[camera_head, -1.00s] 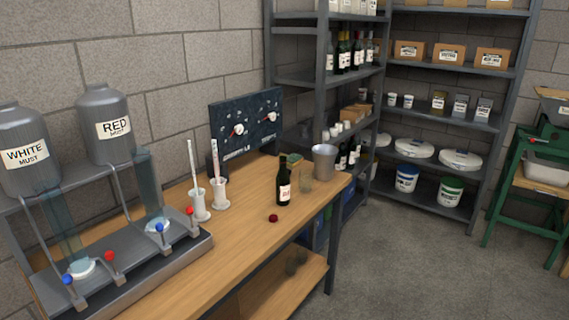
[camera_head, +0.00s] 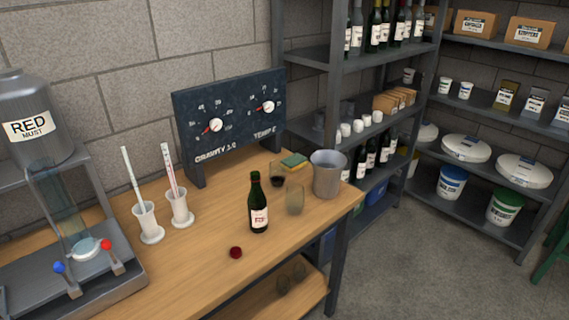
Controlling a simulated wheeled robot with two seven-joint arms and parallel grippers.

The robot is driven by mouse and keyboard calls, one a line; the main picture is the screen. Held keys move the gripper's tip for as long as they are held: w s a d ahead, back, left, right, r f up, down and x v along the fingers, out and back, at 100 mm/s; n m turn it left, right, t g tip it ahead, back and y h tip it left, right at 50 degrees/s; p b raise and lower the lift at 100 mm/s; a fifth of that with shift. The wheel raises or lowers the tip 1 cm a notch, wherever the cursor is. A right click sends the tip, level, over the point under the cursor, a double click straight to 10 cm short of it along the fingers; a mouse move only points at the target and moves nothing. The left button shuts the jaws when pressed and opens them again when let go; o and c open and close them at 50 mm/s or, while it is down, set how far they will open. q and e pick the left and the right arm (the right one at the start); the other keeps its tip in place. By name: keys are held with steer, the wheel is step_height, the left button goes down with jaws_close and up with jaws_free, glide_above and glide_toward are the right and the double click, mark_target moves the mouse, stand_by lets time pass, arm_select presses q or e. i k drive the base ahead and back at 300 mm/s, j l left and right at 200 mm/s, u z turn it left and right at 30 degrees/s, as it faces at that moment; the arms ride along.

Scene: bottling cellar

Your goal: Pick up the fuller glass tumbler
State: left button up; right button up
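One glass tumbler (camera_head: 295,201) stands on the wooden bench just right of the dark wine bottle (camera_head: 258,204); it looks clear and faintly brownish, and I cannot tell its fill. A second tumbler (camera_head: 277,176) stands behind, partly hidden by the bottle and the first glass; it looks dark in its lower part. Two more glasses, a nearer one (camera_head: 283,286) and a farther one (camera_head: 299,271), are on the lower shelf under the bench, dim, with contents unclear. Neither of my grippers is in view.
A metal bucket (camera_head: 328,174) stands right of the tumblers near the bench end, with a green-topped block (camera_head: 294,161) behind. A dark red round object (camera_head: 236,252) lies in front. Two white cylinders with tubes (camera_head: 149,222) stand left. A gauge board (camera_head: 230,122) stands behind.

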mark_target(277, 175)
steer(key=i+l+u, duration=0.1)
steer(key=i+l, duration=0.45)
steer(key=l, duration=0.15)
steer(key=i+l+u, duration=0.25)
steer(key=i+l, duration=0.25)
steer(key=l, duration=0.3)
steer(key=i+l+u, duration=0.1)
steer(key=i+l, duration=0.15)
steer(key=l, duration=0.15)
steer(key=i+l, duration=0.2)
steer(key=l, duration=0.2)
steer(key=u, duration=0.05)
